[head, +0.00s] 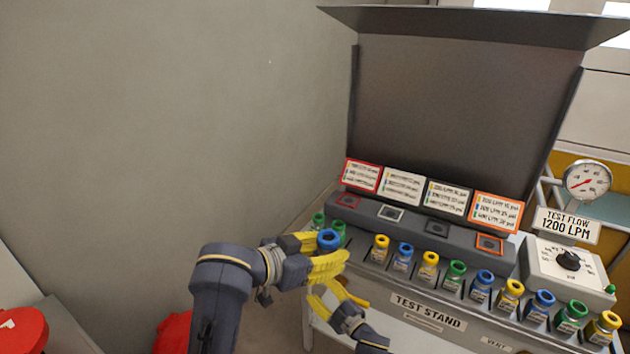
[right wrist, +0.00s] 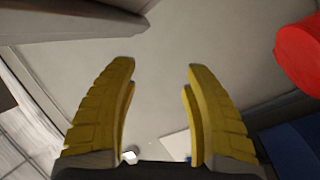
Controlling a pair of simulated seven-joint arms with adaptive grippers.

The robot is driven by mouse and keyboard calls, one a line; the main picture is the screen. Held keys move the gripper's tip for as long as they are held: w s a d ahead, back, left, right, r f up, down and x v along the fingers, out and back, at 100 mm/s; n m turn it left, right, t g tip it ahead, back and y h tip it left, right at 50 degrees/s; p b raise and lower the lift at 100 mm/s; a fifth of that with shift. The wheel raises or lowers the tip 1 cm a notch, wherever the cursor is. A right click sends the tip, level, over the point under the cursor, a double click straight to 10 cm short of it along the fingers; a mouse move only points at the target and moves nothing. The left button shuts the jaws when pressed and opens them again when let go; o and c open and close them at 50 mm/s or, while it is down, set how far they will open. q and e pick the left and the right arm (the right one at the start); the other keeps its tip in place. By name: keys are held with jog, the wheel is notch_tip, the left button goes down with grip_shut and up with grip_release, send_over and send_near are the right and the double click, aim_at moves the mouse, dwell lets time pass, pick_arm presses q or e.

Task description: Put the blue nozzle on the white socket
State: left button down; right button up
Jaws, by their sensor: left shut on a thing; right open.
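My left gripper (head: 325,256) is shut on a blue nozzle (head: 328,239) and holds it near the left end of the test stand. The white socket (head: 390,213) is the white-outlined square on the stand's raised ledge, behind the nozzle row; it looks empty. The held nozzle is in front and to the left of it, apart from it. My right gripper (head: 342,297) is low in front of the stand, below the left one. In the right wrist view its two yellow fingers (right wrist: 160,85) are apart with nothing between them.
A row of yellow, blue and green nozzles (head: 457,274) lines the stand's front. Red (head: 347,200), black (head: 437,228) and orange (head: 489,243) sockets share the ledge, with label cards behind. A dial box (head: 570,262) and gauge stand right. A red object (right wrist: 300,55) shows in the right wrist view.

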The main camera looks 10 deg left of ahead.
jog(key=a+r+n+g+y, duration=0.2)
jog(key=a+r+n+g, duration=0.15)
jog(key=r, duration=0.45)
jog(key=a+r+n+g+y, duration=0.2)
jog(key=a+r+n, duration=0.25)
jog(key=r, duration=0.35)
jog(key=a+r+n+g+y, duration=0.3)
jog(key=r+n, duration=0.2)
jog(key=r, duration=0.3)
jog(key=s+a+r+n+g+h, duration=0.3)
jog(key=s+r+n+g, duration=0.2)
jog(key=r+n, duration=0.3)
jog(key=s+a+r+n+g+h, duration=0.3)
jog(key=s+r+n+g, duration=0.3)
jog(key=r+n, duration=0.15)
jog(key=n+t+h, duration=0.7)
jog(key=n+h, duration=0.1)
jog(key=h, duration=0.9)
send_near(325, 235)
jog(key=f, duration=0.3)
jog(key=d+f, duration=0.1)
jog(key=f, duration=0.5)
jog(key=shift+s+d+f, duration=0.1)
jog(key=shift+d+f, duration=0.15)
jog(key=shift+f, duration=0.05)
